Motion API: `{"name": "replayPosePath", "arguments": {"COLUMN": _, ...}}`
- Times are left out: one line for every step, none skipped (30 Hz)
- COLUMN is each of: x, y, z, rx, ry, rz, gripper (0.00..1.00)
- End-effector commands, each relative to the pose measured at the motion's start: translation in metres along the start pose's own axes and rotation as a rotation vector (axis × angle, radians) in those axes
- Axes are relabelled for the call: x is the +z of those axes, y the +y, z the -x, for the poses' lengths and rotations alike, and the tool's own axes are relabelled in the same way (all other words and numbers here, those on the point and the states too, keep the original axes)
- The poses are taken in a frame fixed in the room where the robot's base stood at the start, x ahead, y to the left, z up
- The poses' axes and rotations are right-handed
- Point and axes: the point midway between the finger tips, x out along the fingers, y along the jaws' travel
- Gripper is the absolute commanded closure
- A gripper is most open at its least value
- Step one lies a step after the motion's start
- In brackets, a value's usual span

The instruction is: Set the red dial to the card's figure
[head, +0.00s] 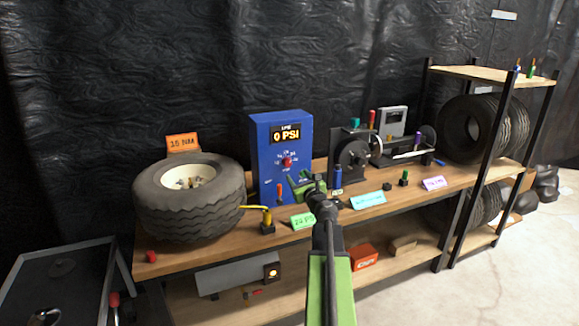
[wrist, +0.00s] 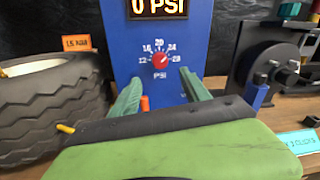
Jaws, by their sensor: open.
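The red dial (head: 287,162) is on the front of a blue box (head: 257,150) whose display reads 0 PSI. In the wrist view the red dial (wrist: 160,57) sits among white figures from 12 to 28; its exact pointing is too small to tell. My gripper (head: 305,183) is open in front of the box, below the dial. In the wrist view my gripper (wrist: 162,80) has its green fingers apart, one each side below the dial, with nothing held. A green card (head: 302,222) on the bench seems to start with 2; the rest is partly hidden by my arm.
A tyre (head: 165,205) with an orange card (head: 183,142) stands left of the box. A black machine (head: 352,155) stands right. Cyan (head: 368,200) and pink (head: 433,183) cards and small coloured pegs line the bench front. The dial's face is unobstructed.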

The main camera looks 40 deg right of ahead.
Motion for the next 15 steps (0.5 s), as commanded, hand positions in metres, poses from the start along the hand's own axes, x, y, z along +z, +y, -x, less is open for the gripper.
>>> {"name": "replayPosePath", "arguments": {"x": 0.000, "y": -0.001, "z": -0.018, "rx": 0.002, "ry": 0.000, "rz": 0.000, "gripper": 0.45}}
{"name": "replayPosePath", "arguments": {"x": 0.000, "y": -0.001, "z": -0.026, "rx": 0.002, "ry": 0.000, "rz": 0.000, "gripper": 0.45}}
{"name": "replayPosePath", "arguments": {"x": 0.000, "y": -0.001, "z": -0.036, "rx": 0.001, "ry": 0.000, "rz": 0.000, "gripper": 0.45}}
{"name": "replayPosePath", "arguments": {"x": 0.000, "y": -0.002, "z": -0.043, "rx": 0.001, "ry": 0.000, "rz": 0.000, "gripper": 0.45}}
{"name": "replayPosePath", "arguments": {"x": 0.000, "y": -0.002, "z": -0.051, "rx": 0.001, "ry": 0.000, "rz": 0.001, "gripper": 0.45}}
{"name": "replayPosePath", "arguments": {"x": 0.000, "y": -0.001, "z": -0.061, "rx": 0.002, "ry": 0.000, "rz": 0.001, "gripper": 0.45}}
{"name": "replayPosePath", "arguments": {"x": 0.000, "y": -0.001, "z": -0.068, "rx": 0.002, "ry": 0.000, "rz": 0.001, "gripper": 0.45}}
{"name": "replayPosePath", "arguments": {"x": 0.000, "y": -0.001, "z": -0.074, "rx": 0.002, "ry": 0.000, "rz": 0.001, "gripper": 0.45}}
{"name": "replayPosePath", "arguments": {"x": 0.000, "y": -0.001, "z": -0.082, "rx": 0.001, "ry": 0.000, "rz": 0.001, "gripper": 0.45}}
{"name": "replayPosePath", "arguments": {"x": 0.000, "y": -0.001, "z": -0.087, "rx": 0.000, "ry": 0.000, "rz": 0.001, "gripper": 0.45}}
{"name": "replayPosePath", "arguments": {"x": 0.000, "y": -0.001, "z": -0.092, "rx": 0.000, "ry": 0.000, "rz": 0.001, "gripper": 0.45}}
{"name": "replayPosePath", "arguments": {"x": 0.000, "y": -0.001, "z": -0.098, "rx": 0.000, "ry": 0.000, "rz": 0.001, "gripper": 0.45}}
{"name": "replayPosePath", "arguments": {"x": 0.000, "y": -0.001, "z": -0.101, "rx": 0.000, "ry": 0.000, "rz": 0.001, "gripper": 0.45}}
{"name": "replayPosePath", "arguments": {"x": 0.000, "y": -0.001, "z": -0.104, "rx": 0.000, "ry": 0.000, "rz": 0.001, "gripper": 0.45}}
{"name": "replayPosePath", "arguments": {"x": 0.000, "y": -0.001, "z": -0.107, "rx": 0.000, "ry": 0.000, "rz": 0.001, "gripper": 0.45}}
